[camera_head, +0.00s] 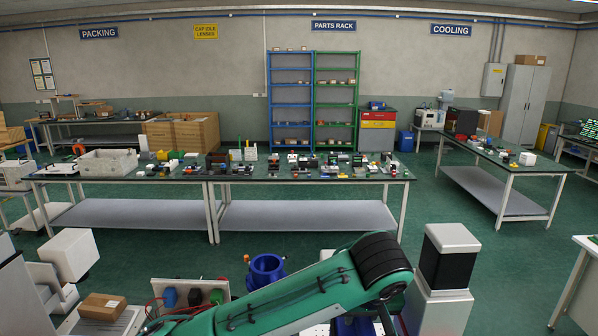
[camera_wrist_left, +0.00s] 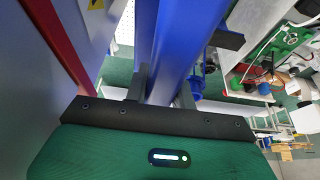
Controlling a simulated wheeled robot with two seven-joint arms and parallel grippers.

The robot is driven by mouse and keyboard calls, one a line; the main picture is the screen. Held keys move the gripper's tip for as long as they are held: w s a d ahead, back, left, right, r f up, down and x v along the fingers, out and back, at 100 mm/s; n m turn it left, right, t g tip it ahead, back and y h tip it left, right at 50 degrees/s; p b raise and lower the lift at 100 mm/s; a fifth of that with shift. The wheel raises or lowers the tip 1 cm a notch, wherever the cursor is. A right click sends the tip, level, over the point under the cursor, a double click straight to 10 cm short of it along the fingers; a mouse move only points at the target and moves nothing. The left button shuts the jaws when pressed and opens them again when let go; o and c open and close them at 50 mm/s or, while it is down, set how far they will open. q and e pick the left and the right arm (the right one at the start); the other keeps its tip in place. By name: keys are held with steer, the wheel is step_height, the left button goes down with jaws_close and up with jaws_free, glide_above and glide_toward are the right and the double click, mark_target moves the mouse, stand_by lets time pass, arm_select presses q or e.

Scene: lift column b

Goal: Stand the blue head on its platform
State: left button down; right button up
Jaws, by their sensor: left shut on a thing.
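In the left wrist view my left gripper (camera_wrist_left: 164,82) is shut on a tall blue body (camera_wrist_left: 170,45), one dark finger at each side. I take this body to be the blue head; its ends are out of the frame. In the head view my green left arm crosses the bottom from the left, and its fingertips are hidden. A blue part (camera_head: 354,326) shows just under that arm, mostly covered. A separate blue round piece with an open top (camera_head: 266,264) stands behind the arm. I cannot make out the platform for certain. My right gripper is not in view.
A white and black upright block (camera_head: 449,258) stands right of my arm. A long table (camera_head: 210,181) with many small parts stands beyond open green floor.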

arm_select(q)
steer(key=shift+f+b, duration=0.6)
steer(key=shift+f, duration=1.1)
steer(key=shift+p, duration=0.4)
stand_by(0.7)
steer(key=shift+f, duration=0.75)
stand_by(1.7)
steer(key=c, duration=1.1)
jaws_free()
steer(key=shift+s+f, duration=0.15)
steer(key=shift+f, duration=0.15)
steer(key=shift+r, duration=0.45)
steer(key=b+v, duration=0.2)
steer(key=v, duration=1.1)
steer(key=shift+s+r, duration=0.15)
steer(key=shift+s, duration=0.1)
